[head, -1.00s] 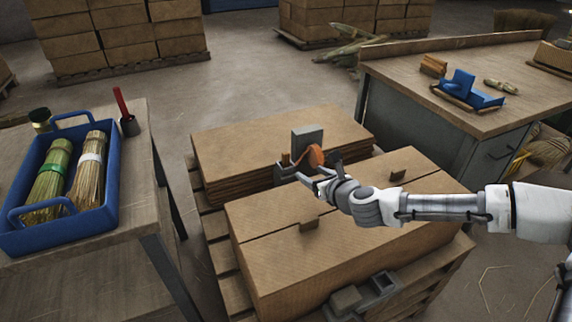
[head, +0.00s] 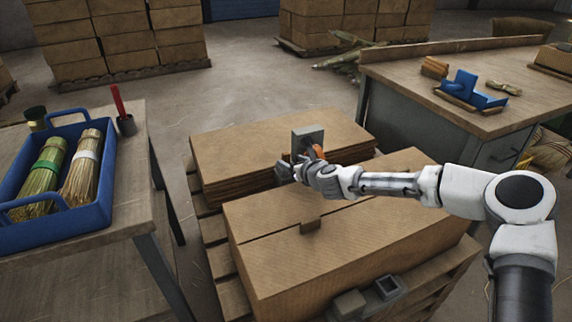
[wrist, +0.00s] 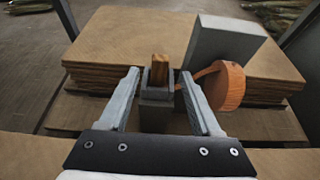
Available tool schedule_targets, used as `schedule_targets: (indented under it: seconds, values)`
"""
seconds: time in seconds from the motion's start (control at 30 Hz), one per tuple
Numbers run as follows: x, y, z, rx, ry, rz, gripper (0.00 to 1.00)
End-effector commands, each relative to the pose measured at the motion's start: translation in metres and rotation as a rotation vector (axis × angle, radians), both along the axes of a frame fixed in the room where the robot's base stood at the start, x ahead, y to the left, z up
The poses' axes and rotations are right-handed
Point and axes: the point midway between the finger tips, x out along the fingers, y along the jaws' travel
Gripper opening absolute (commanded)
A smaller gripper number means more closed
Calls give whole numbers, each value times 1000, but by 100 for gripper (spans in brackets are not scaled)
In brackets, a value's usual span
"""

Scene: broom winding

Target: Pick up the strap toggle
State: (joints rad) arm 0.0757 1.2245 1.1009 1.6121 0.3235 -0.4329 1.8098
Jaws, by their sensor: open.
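In the wrist view a small upright wooden piece (wrist: 160,68), which I take to be the strap toggle, stands in a dark grey holder (wrist: 157,94). My gripper (wrist: 158,76) is open and empty, with one finger on each side of the piece in the picture. I cannot tell whether the fingertips reach around it or stop short of it.
An orange disc (wrist: 224,87) with a band and a grey block (wrist: 226,54) stand close to the right finger. Stacked cardboard (head: 265,145) lies behind, and a large carton (head: 330,240) lies under my arm. A blue tote (head: 95,205) with brushes is at left.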

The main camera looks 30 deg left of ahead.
Motion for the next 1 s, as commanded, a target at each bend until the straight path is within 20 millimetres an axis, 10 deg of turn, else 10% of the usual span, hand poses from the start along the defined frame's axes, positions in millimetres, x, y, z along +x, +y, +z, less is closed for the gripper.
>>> schedule_targets:
  seconds: [0.57, 1.0]
  values:
    - [20, 25, -10, 1, 1, 0, 65]
    - [19, 25, -10, 1, 1, 0, 0]
